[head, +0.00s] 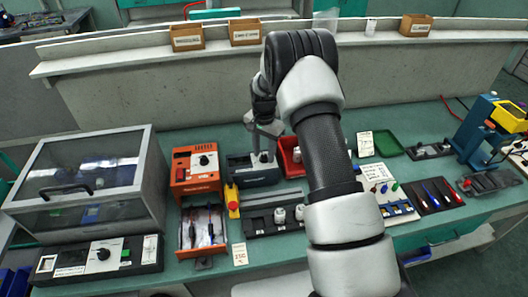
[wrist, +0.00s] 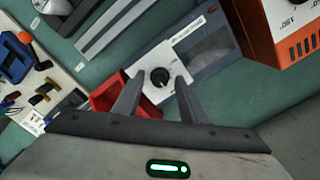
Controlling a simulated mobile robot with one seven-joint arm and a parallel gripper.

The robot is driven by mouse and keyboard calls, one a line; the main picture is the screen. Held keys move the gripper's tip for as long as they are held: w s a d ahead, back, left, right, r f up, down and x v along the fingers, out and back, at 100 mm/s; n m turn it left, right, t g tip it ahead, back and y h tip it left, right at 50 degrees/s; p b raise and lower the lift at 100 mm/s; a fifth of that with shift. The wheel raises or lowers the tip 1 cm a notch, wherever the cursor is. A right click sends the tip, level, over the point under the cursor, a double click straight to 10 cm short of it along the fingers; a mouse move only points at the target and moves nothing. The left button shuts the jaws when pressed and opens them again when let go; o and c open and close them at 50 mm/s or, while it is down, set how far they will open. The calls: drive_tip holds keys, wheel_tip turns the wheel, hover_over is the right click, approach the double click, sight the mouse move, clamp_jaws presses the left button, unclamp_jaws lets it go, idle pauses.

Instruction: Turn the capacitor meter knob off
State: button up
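A blue-grey box (head: 240,170) with a white panel stands in the middle of the bench; its label is too small to read, so I cannot confirm it is the capacitor meter. In the wrist view its black round knob (wrist: 160,76) sits on the white panel (wrist: 182,62) with a small pale pointer mark. My gripper (head: 263,150) is over this box, pointing down. In the wrist view its two fingers (wrist: 159,84) are open, one on each side of the knob. I cannot tell whether they touch it. My gripper hides part of the panel in the head view.
An orange unit (head: 197,169) with its own dial stands close left of the box. A red bin (head: 291,155) is close on the right. A yellow-and-red switch (head: 232,200) and a dark rack (head: 262,219) lie in front. A clear-lidded case (head: 90,180) fills the far left.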

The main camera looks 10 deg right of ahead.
clamp_jaws()
drive_tip(key=n+b, duration=0.2)
drive_tip(key=n, duration=0.1)
drive_tip(key=shift+f+n+b, duration=0.15)
drive_tip(key=shift+n+b, duration=0.2)
drive_tip(key=shift+n, duration=0.05)
drive_tip(key=n+b, duration=0.1)
drive_tip(key=n, duration=0.3)
drive_tip(key=shift+n+b, duration=0.3)
drive_tip(key=shift+b, duration=0.1)
drive_tip(key=n+b, duration=0.1)
drive_tip(key=n, duration=0.3)
drive_tip(key=shift+n, duration=2.8)
